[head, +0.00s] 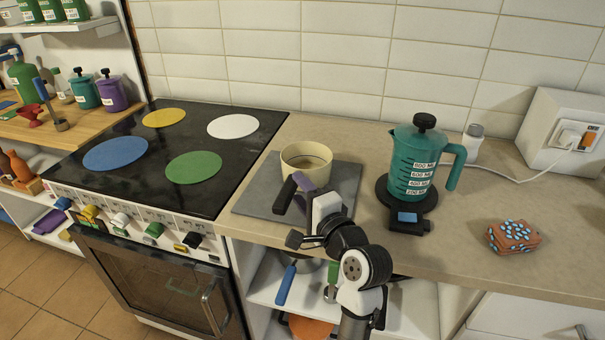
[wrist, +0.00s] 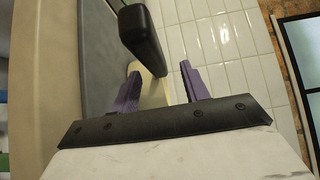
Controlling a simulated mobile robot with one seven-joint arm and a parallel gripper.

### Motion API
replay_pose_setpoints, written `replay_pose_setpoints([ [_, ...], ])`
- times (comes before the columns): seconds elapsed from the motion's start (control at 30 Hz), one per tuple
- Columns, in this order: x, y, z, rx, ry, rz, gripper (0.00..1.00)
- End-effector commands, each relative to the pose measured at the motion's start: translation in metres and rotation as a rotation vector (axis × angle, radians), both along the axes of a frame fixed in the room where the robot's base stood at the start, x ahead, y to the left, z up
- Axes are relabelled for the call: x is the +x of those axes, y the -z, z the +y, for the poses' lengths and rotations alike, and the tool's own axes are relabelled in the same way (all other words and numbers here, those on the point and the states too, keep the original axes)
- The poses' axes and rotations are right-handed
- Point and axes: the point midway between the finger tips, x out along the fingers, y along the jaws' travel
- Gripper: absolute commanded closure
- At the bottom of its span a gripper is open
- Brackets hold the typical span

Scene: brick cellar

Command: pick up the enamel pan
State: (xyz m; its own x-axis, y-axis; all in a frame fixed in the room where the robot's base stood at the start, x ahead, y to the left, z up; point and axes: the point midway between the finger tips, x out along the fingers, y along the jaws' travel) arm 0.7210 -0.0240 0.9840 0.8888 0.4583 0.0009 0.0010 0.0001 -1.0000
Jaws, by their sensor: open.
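The enamel pan (head: 306,152) is cream with a thin dark line below its rim and a black handle. It stands upright on a grey slab (head: 343,178) on the counter, its handle pointing to the front left. My gripper (head: 303,190), with purple fingers, is open and empty beside the handle, at the pan's near side. In the wrist view, my gripper (wrist: 158,86) has its fingers apart. The black handle (wrist: 142,36) lies above the fingertips in that picture, and part of the cream pan (wrist: 153,88) shows between them. My gripper and arm hide part of the pan's front.
A black hob (head: 220,130) with coloured discs is at the left. A teal jug (head: 412,165) on a black scale stands right of the slab. A patterned sponge stack (head: 512,237) lies farther right. The tiled wall closes the back; bare counter lies between.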

Motion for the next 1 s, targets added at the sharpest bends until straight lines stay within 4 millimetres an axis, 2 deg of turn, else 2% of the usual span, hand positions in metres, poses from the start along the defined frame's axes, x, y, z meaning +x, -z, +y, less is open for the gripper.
replay_pose_setpoints([
  [0.2,0.025,0.001,0.014,0.000,0.000,0.002,0.55],
  [0.47,0.028,0.002,0.015,0.000,0.000,0.000,0.55],
  [0.83,0.028,0.002,0.015,0.000,0.000,0.001,1.00],
  [1.0,0.028,0.002,0.015,0.000,0.000,0.001,1.00],
])
